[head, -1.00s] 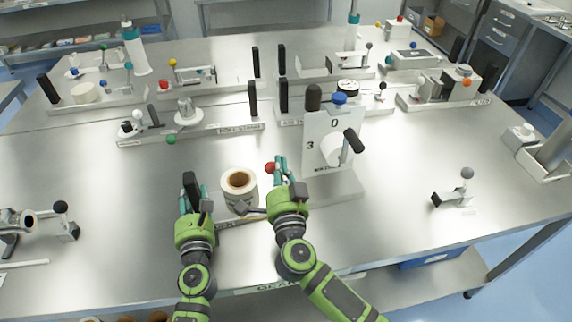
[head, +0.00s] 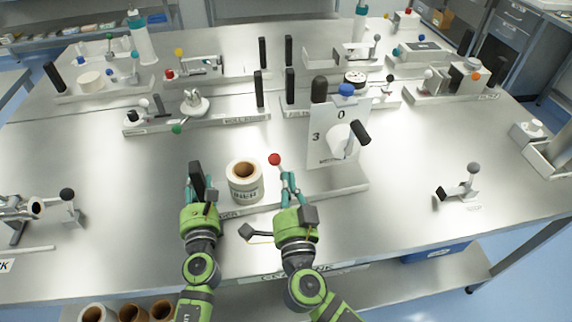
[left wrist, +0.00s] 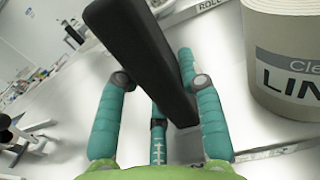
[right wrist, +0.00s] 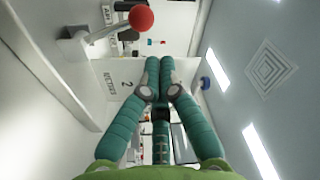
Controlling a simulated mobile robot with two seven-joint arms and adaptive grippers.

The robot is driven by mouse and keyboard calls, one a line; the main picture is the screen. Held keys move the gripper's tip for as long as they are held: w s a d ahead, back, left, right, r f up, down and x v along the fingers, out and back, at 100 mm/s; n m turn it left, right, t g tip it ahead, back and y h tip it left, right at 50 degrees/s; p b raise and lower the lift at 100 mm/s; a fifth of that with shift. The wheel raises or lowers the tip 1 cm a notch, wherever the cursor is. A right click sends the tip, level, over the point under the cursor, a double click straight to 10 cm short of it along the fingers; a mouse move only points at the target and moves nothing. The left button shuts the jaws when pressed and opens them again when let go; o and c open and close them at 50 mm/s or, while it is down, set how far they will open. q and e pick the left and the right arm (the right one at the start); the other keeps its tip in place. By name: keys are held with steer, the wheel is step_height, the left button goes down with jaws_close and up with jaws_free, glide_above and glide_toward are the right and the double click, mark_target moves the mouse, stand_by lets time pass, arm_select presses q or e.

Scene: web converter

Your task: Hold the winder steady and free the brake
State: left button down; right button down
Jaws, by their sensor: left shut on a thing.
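The winder has a black upright post (head: 196,172) at its left end, a white liner roll (head: 245,183) in a low base, and a white panel (head: 325,141) marked 0 and 3 with a black-handled crank. A lever with a red ball (head: 274,159) stands between roll and panel. My left gripper (head: 198,185) is shut around the post, which also fills its wrist view (left wrist: 140,50). My right gripper (head: 287,180) is beside the lever, fingertips together and empty. In the right wrist view, the red ball (right wrist: 141,18) is up and left of the fingertips, apart from them.
Other benchtop units with levers and posts stand behind, including one with a green ball (head: 177,129). A small grey-ball lever (head: 473,168) stands to the right, and another device (head: 30,208) to the left.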

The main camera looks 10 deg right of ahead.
arm_select(q)
steer(key=shift+s+f, duration=0.15)
steer(key=shift+f, duration=0.4)
arm_select(e)
steer(key=shift+s+f, duration=0.1)
steer(key=shift+s, duration=1.55)
arm_select(q)
steer(key=shift+r+p, duration=0.25)
steer(key=shift+p, duration=0.1)
arm_select(e)
steer(key=shift+w+r, duration=0.15)
steer(key=shift+r, duration=0.2)
arm_select(q)
steer(key=c, duration=0.7)
jaws_free()
steer(key=shift+r, duration=0.2)
steer(key=s, duration=1.1)
steer(key=shift+s+d, duration=0.4)
